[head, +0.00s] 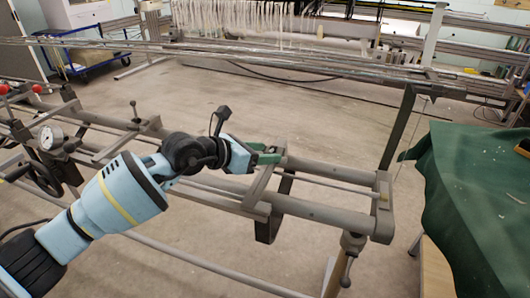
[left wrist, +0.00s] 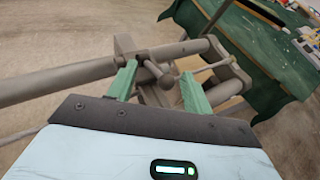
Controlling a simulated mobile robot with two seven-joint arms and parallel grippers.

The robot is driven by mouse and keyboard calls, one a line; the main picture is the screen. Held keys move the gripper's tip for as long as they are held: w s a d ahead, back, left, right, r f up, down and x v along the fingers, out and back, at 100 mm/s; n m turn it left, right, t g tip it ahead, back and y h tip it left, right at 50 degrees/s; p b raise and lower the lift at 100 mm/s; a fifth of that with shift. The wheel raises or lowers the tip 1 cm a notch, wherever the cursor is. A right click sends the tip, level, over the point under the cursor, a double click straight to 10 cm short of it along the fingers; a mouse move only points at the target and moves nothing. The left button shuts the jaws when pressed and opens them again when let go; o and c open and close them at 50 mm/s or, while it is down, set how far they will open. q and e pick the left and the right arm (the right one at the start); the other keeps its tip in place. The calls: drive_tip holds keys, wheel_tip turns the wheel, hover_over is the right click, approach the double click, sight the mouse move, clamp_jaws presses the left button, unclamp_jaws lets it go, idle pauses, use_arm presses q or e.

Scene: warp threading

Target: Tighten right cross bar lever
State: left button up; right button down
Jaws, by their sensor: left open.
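My left gripper (head: 270,153) is open at the right cross bar (head: 259,188) of the metal frame. Its green fingers also show in the left wrist view (left wrist: 158,74). There, a short metal lever with a round knob (left wrist: 165,80) sits on a clamp and shows in the gap between the fingers. I cannot tell whether a finger touches it. My right gripper is in neither view.
Another lever (head: 133,106) stands upright on the cross bar further left. A green cloth (head: 470,175) covers a table at the right. A gauge (head: 51,137) and a handwheel (head: 42,178) are at the left. Long rails (head: 300,67) run across behind, with open floor between.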

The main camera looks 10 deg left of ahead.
use_arm(q)
drive_tip(key=shift+w+d+f, duration=0.2)
drive_tip(key=shift+w+d, duration=0.1)
drive_tip(key=shift+d, duration=0.05)
drive_tip(key=c, duration=0.9)
drive_tip(key=shift+s+f+t+h+b, duration=0.2)
drive_tip(key=shift+f+t+h+b, duration=0.1)
drive_tip(key=shift+f+t+b, duration=0.2)
drive_tip(key=shift+a+f+m+t+b, duration=0.1)
drive_tip(key=shift+f+m+t+b, duration=0.05)
drive_tip(key=shift+m+t+b, duration=0.3)
drive_tip(key=shift+h, duration=0.3)
drive_tip(key=o, duration=0.9)
